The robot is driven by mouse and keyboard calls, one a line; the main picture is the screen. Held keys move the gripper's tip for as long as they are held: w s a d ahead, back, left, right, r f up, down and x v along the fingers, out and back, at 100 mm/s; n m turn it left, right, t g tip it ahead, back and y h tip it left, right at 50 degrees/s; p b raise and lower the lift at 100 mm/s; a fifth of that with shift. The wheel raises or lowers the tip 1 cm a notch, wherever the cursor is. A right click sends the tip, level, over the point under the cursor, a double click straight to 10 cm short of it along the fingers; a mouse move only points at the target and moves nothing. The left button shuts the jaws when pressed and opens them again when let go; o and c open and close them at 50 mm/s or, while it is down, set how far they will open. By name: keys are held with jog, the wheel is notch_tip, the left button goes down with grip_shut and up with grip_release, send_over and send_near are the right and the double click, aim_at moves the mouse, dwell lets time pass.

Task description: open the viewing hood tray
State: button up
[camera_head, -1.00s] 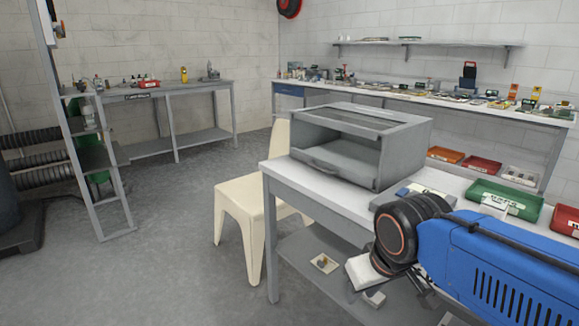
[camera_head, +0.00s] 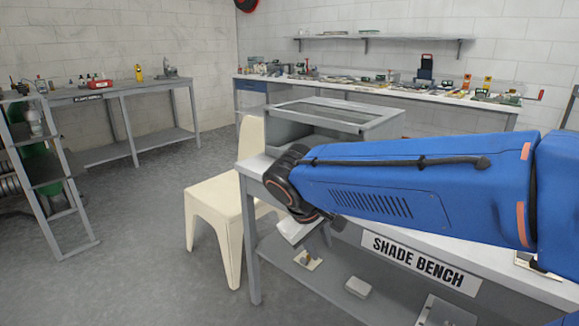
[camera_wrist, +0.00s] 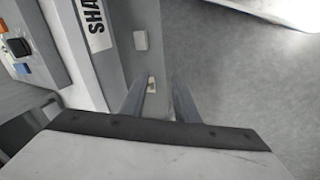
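The grey viewing hood (camera_head: 380,123), with a glazed top frame, sits on the white-topped shade bench (camera_head: 252,167). Its top and part of its open front show above my blue arm in the head view. The arm hides its lower front, so the tray and its handle cannot be made out now. My gripper (camera_wrist: 163,85) shows in the wrist view with its two fingers apart and nothing between them. It points down past the bench's front edge, over the lower shelf and floor, below and in front of the hood. In the head view the arm partly hides it.
A cream chair (camera_head: 215,205) stands left of the bench, close to its corner. A white box (camera_head: 357,287) and small items lie on the lower shelf. A grey ladder-like rack (camera_head: 62,205) stands at far left. The floor between chair and rack is clear.

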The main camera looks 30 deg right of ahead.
jog(key=w+a+r+n+t+h, duration=0.1)
jog(key=w+r+h, duration=0.2)
jog(key=w, duration=0.6)
jog(key=w+a+r+n+t+h, duration=0.1)
jog(key=w+a+r+h, duration=0.2)
jog(key=w, duration=0.6)
jog(key=w+r+n+t+h, duration=0.1)
jog(key=w+r+h, duration=0.25)
jog(key=w, duration=0.55)
jog(key=shift+h, duration=0.25)
jog(key=x, duration=1.7)
jog(key=shift+s+f, duration=0.15)
jog(key=shift+c, duration=0.7)
grip_shut()
